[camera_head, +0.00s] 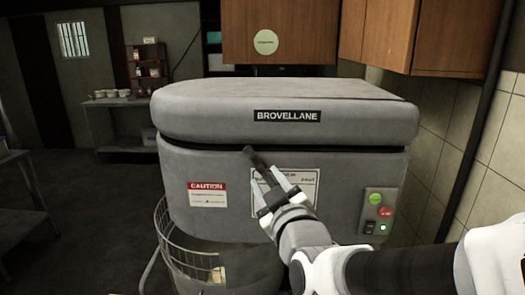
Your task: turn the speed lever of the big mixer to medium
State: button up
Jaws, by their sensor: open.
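The big mixer (190,150) fills the middle of the head view, a grey rounded body with a thick lid marked BROVELLANE. My gripper (268,180) is in front of its upper front face, pointing up and left. It is open. A dark bar (254,158) with a blunt end runs up and left from between the fingers, just under the lid. It looks like the speed lever, but I cannot tell whether the fingers touch it. A white printed plate (306,182) on the mixer is partly hidden behind my gripper, and its text is too small to read.
A control box (378,212) with green and red buttons and a lit green lamp is on the mixer's right. A wire guard (185,262) is below left. Wooden cabinets (280,35) hang above. A tiled wall (498,140) and dark pipe are close on the right.

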aim_at(254, 159)
jog(key=shift+p+x, duration=3.85)
jog(key=shift+x, duration=1)
jog(key=shift+a, duration=0.1)
jog(key=shift+c, duration=0.3)
grip_shut()
